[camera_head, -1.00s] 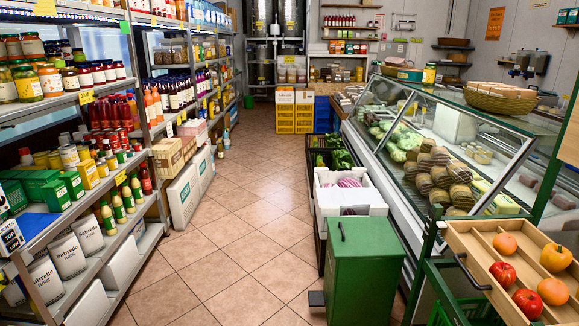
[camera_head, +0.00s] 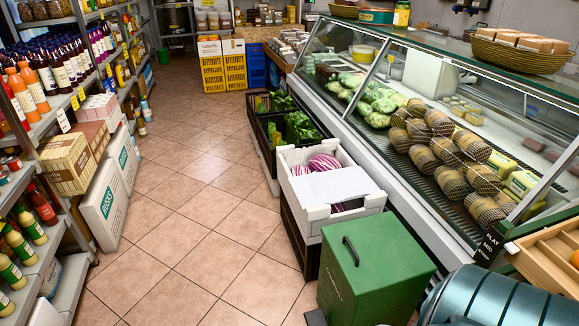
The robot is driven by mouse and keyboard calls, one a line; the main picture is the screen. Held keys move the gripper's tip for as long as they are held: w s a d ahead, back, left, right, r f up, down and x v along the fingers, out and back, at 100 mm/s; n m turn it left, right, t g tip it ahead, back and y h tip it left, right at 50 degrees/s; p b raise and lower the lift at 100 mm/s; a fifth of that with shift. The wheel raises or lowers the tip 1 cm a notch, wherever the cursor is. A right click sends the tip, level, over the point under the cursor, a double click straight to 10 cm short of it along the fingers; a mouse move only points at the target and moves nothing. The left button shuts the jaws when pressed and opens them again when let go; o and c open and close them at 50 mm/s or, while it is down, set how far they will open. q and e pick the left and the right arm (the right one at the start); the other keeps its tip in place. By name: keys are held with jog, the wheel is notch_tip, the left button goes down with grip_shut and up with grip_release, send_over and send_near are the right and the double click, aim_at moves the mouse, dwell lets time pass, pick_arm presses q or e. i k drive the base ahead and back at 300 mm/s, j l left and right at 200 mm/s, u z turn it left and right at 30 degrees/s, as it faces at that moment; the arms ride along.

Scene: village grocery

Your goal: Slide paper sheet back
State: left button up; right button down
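A white paper sheet (camera_head: 338,185) lies across the middle of an open white crate (camera_head: 284,195). Purple-and-white striped produce (camera_head: 325,162) shows behind the sheet, and a little more shows at its front edge. The sheet hides the middle of the crate's contents. The crate stands on a dark crate (camera_head: 300,237) beside the glass counter. Neither of my grippers is in view.
A green lidded box (camera_head: 375,270) with a black handle stands in front of the white crate. The glass display counter (camera_head: 400,195) runs along the right. Stocked shelves (camera_head: 35,268) line the left. The tiled floor (camera_head: 190,220) between is clear.

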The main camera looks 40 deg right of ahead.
aim_at(341, 185)
jog(key=i+z, duration=0.2)
jog(key=i, duration=0.25)
jog(key=i+j+z, duration=0.2)
jog(key=i, duration=0.3)
jog(key=i+z, duration=0.2)
jog(key=i, duration=0.25)
jog(key=i+j+z, duration=0.2)
jog(key=i, duration=0.25)
jog(key=j, duration=0.1)
